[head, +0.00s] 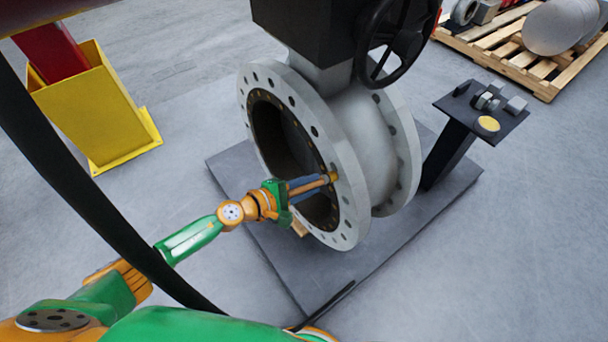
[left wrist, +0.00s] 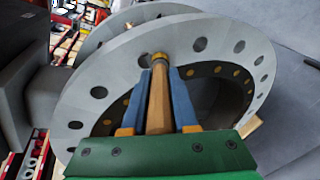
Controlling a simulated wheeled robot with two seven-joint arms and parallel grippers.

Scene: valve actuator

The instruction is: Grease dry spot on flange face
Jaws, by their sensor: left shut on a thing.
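The valve's large grey flange face (head: 332,142), ringed with bolt holes, faces my left arm. It fills much of the left wrist view (left wrist: 215,48). My left gripper (head: 308,186), with blue fingers, is shut on a brown-handled tool (left wrist: 159,98) with a yellowish end (left wrist: 158,58). In the head view the tool's end (head: 331,177) is at the inner part of the flange face; I cannot tell whether it touches. The fingers also show in the left wrist view (left wrist: 176,100). I cannot make out a dry spot. My right gripper is not in view.
The valve stands on a dark base plate (head: 405,235). A black handwheel (head: 400,38) is above. A small stand (head: 462,112) at right carries a yellow-topped round tin (head: 487,125) and several grey pieces. A yellow post (head: 95,110) is at left, a pallet (head: 512,55) at back right.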

